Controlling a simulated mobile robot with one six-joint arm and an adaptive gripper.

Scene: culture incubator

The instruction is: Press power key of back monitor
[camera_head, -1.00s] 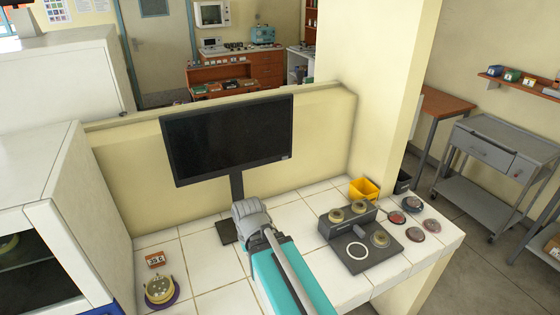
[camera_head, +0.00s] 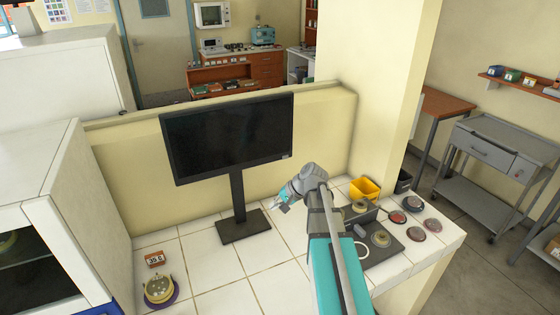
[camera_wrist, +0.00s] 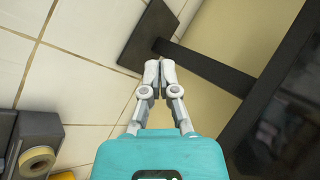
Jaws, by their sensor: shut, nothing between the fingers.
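The back monitor (camera_head: 228,136) stands upright on its stand at the rear of the tiled counter, its screen dark. A small light mark (camera_head: 285,155) shows at the lower right of its bezel; I cannot make out the power key itself. My gripper (camera_head: 279,203) is to the right of the monitor's stand, below the screen's lower right corner, and apart from both. In the wrist view my gripper (camera_wrist: 152,66) has its fingertips together and empty. The stand's base (camera_wrist: 150,30) and the dark monitor (camera_wrist: 285,100) lie beyond it there.
A dark device (camera_head: 378,240) with round dishes sits on the counter's right, partly behind my arm. A yellow bin (camera_head: 364,188) stands near the pillar (camera_head: 378,90). The counter's middle is clear.

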